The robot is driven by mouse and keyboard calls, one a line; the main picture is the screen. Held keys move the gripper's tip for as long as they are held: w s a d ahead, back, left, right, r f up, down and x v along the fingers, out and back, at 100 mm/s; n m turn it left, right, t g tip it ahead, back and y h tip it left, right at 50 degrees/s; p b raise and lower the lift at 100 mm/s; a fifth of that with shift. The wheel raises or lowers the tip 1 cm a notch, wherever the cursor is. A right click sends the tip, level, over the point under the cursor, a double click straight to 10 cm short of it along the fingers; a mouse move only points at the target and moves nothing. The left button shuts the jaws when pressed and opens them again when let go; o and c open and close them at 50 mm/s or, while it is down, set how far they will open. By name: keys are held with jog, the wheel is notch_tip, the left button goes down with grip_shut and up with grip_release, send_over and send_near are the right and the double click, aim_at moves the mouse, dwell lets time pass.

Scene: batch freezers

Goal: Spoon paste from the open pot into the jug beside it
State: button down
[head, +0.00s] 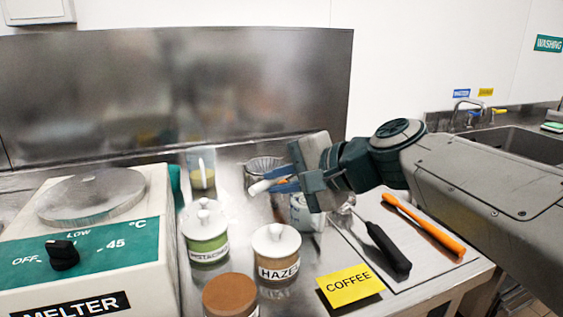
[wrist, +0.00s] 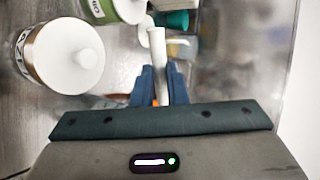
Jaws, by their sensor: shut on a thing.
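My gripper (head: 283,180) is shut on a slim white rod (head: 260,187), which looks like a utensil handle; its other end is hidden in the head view. The rod (wrist: 157,50) also stands out between the fingers in the wrist view. A metallic, jug-like vessel (head: 262,168) stands just behind the fingers and is partly covered. A pale pot (head: 302,212) with a bluish label stands below my gripper, mostly hidden, so I cannot tell its contents. A pot with a flat brown top (head: 230,292) stands at the front; I cannot tell whether this is paste or a lid.
White-lidded pistachio (head: 207,240) and hazel (head: 277,250) pots stand left of my gripper. A melter (head: 90,240) fills the left. A yellow COFFEE card (head: 350,285), a black-handled tool (head: 385,247) and an orange-handled tool (head: 425,225) lie right. A steel splashback (head: 170,90) rises behind.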

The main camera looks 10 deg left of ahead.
jog(key=shift+w+a+r+g+h+p, duration=0.15)
jog(key=shift+r+g+h+p, duration=0.45)
jog(key=shift+p, duration=2.75)
jog(key=shift+w+a+r+g+h+p, duration=0.2)
jog(key=shift+h+p, duration=0.75)
jog(key=shift+p, duration=2.35)
jog(key=shift+s+a+r+g+h+p, duration=0.2)
jog(key=shift+g+h+p, duration=0.5)
jog(key=shift+p, duration=2.65)
jog(key=h+p, duration=0.1)
jog(key=p, duration=0.6)
jog(key=shift+w+a+r+m+g+h, duration=0.15)
jog(key=shift+w+r+m+g+h, duration=0.1)
jog(key=shift+w+m+g+h, duration=0.1)
jog(key=h+p, duration=0.1)
jog(key=p, duration=0.4)
jog(key=a+g+h+p, duration=0.1)
jog(key=p, duration=0.4)
jog(key=shift+w+r+g, duration=0.15)
jog(key=shift+w+g, duration=0.05)
jog(key=shift+g, duration=0.05)
jog(key=shift+w+h+p, duration=0.1)
jog(key=shift+h+p, duration=0.4)
jog(key=shift+p, duration=0.5)
jog(key=shift+w+a+r+g+h, duration=0.1)
jog(key=shift+a+r+g+h, duration=0.1)
jog(key=shift+r+g+h, duration=0.3)
jog(key=shift+w+a+r+g+h, duration=0.15)
jog(key=shift+r+g+h, duration=0.15)
jog(key=shift+r+h, duration=0.25)
